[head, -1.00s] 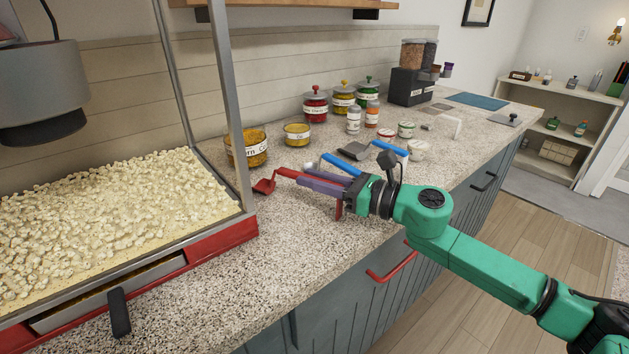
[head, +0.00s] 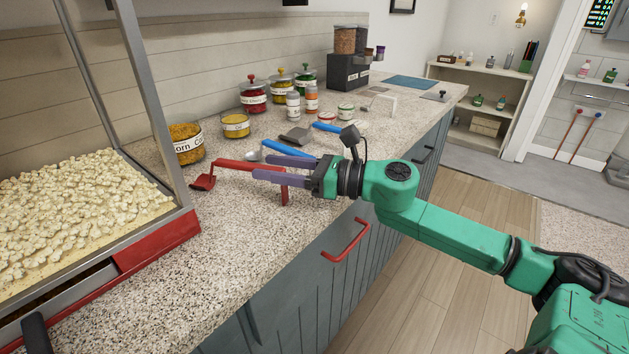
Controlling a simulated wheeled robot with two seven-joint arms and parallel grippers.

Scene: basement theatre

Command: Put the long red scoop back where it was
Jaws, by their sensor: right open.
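The long red scoop (head: 233,166) is on the speckled counter beside the popcorn machine. Its small bowl (head: 203,182) points left toward the machine and its handle end bends down at the right. My right gripper (head: 263,168), with two purple fingers, is open, its fingers spread apart. The scoop's handle lies between the fingers, and the lower finger crosses in front of the bent end. I cannot tell whether either finger touches it. My left gripper is not in view.
The popcorn machine (head: 150,245) stands at left. A corn bowl (head: 186,150), a smaller yellow jar (head: 236,131) and several lidded jars line the wall. Blue-handled scoops (head: 285,149) lie just behind my gripper. The front counter is clear. A red drawer handle (head: 345,240) juts out below.

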